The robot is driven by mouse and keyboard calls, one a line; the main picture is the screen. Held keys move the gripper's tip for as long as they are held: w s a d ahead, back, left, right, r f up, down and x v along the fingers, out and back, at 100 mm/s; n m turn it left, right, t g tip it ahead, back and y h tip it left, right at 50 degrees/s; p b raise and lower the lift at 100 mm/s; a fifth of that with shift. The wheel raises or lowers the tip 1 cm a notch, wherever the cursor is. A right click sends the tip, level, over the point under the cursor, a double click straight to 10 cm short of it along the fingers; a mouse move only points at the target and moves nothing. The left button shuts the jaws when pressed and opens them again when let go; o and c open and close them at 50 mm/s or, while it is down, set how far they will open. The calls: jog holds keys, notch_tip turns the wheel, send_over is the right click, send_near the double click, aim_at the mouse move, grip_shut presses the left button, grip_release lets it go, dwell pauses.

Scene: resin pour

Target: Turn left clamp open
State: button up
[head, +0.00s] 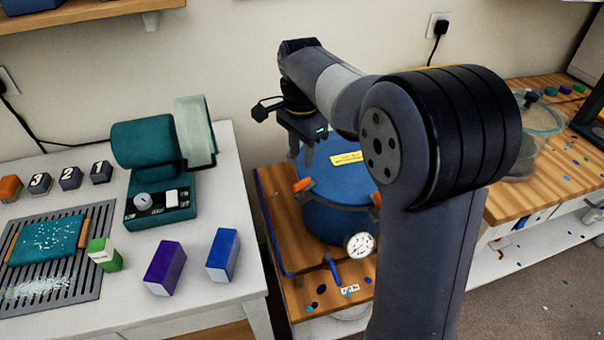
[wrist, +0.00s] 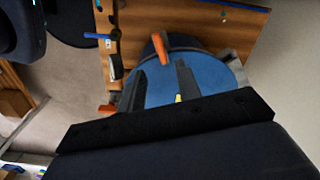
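The blue pressure pot (head: 335,210) stands on a wooden board and has a blue lid. Its left clamp (head: 302,185) has an orange handle at the lid's left edge. In the wrist view the left clamp (wrist: 161,47) lies just beyond my fingertips. Another orange-handled clamp (head: 376,199) is at the pot's right, partly behind my arm; it appears low in the wrist view (wrist: 107,108). My gripper (head: 309,152) is above the lid's left part, close to the left clamp. Its fingers (wrist: 160,70) are apart, with blue lid showing between them, and hold nothing.
A pressure gauge (head: 360,245) and a blue lever (head: 335,272) are at the pot's front. A white table (head: 205,300) at the left carries a teal machine (head: 160,205) and several small boxes. The wall is close behind the pot.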

aim_at(302, 181)
notch_tip(302, 181, down, 8)
jog(key=shift+f, duration=0.15)
dwell(0.3)
grip_shut()
